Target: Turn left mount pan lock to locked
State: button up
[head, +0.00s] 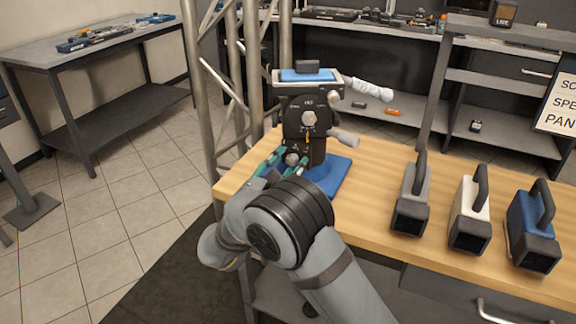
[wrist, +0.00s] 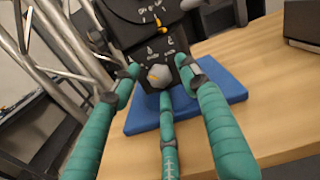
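The mount (head: 306,105) is a dark camera head with several knobs, standing on a blue base pad (head: 328,180) at the table's left end. Its low front knob (head: 292,159) is light grey; in the wrist view this knob (wrist: 160,76) has a yellow-orange mark and small padlock-like symbols above it. I take it for the pan lock, but the lettering is too small to read. My gripper (head: 273,162) has green fingers. In the wrist view my gripper (wrist: 160,72) is open, with fingers left, right and below the knob; gaps show at the sides. Contact below is unclear.
Grey (head: 411,200), white (head: 470,214) and blue (head: 532,227) handled cases stand on the wooden table (head: 375,165) to the right. A metal truss (head: 205,100) rises close at the left. Pale handles (head: 343,137) stick out right of the mount.

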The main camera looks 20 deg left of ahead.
jog(key=shift+c, duration=1.1)
jog(key=c, duration=0.8)
grip_shut()
